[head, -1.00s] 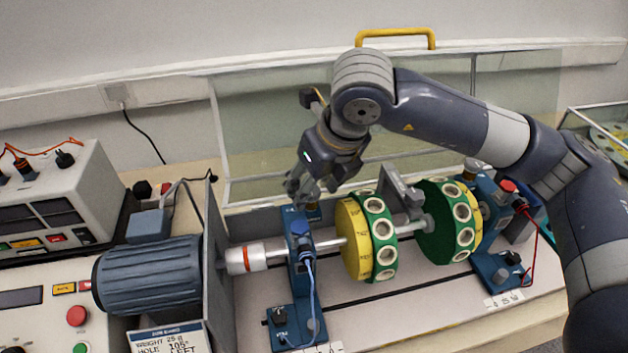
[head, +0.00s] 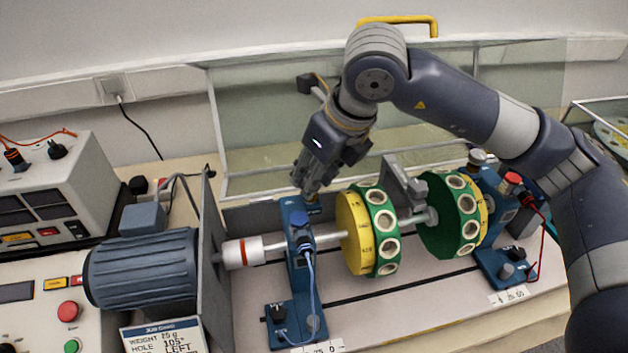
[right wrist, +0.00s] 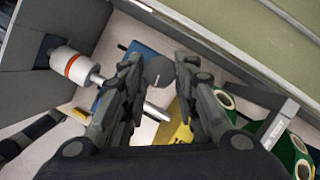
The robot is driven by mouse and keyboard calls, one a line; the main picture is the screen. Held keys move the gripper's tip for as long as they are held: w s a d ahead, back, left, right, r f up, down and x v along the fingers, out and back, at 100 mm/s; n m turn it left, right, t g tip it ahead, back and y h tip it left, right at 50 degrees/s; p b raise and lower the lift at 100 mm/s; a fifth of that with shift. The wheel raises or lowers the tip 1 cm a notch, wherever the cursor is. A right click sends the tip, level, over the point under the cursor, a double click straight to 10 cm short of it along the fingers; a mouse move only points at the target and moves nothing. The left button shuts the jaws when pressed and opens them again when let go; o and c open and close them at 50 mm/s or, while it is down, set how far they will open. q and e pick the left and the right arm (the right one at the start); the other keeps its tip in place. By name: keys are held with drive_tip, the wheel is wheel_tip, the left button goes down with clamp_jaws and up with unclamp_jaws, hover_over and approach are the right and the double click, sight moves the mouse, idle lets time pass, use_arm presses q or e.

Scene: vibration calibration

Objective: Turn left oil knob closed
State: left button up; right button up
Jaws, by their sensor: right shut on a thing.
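The left oil knob (right wrist: 159,70) shows in the right wrist view as a dark round cap between the two fingers, above the blue left bearing stand. My right gripper (right wrist: 158,75) comes down on it from above and is shut on it. In the head view the right gripper (head: 308,188) is at the top of the blue left bearing stand (head: 300,250); its fingers mostly hide the knob there. How far the knob is turned cannot be told. My left gripper is not in view.
A motor (head: 142,270) and shaft coupling (head: 240,252) stand left of the stand. Two green-yellow discs (head: 388,230) sit on the shaft to the right, with the right bearing stand (head: 490,215) beyond. A clear raised guard (head: 270,120) stands behind.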

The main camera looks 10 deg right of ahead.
drive_tip(key=shift+d+f+n+y+b, duration=0.1)
drive_tip(key=shift+f+n+y+b, duration=0.2)
drive_tip(key=shift+n+b, duration=0.5)
drive_tip(key=shift+w+r+n+g+y+b, duration=0.15)
drive_tip(key=shift+n+g+y+b, duration=0.2)
drive_tip(key=shift+n+b, duration=0.45)
drive_tip(key=n, duration=0.2)
drive_tip(key=n+g, duration=0.1)
drive_tip(key=n, duration=0.1)
drive_tip(key=shift+w+d+r+y+b, duration=0.1)
drive_tip(key=shift+r+y+b, duration=0.05)
drive_tip(key=shift+y+b, duration=0.15)
drive_tip(key=n+g, duration=0.1)
drive_tip(key=n, duration=0.2)
drive_tip(key=shift+w+n+g, duration=0.15)
drive_tip(key=shift+n+g, duration=0.15)
drive_tip(key=shift+g, duration=0.05)
drive_tip(key=n, duration=0.1)
drive_tip(key=n+g, duration=0.1)
drive_tip(key=n, duration=0.2)
drive_tip(key=shift+w+n+g+p, duration=0.25)
drive_tip(key=shift+n+g+p, duration=0.15)
drive_tip(key=o, duration=1.1)
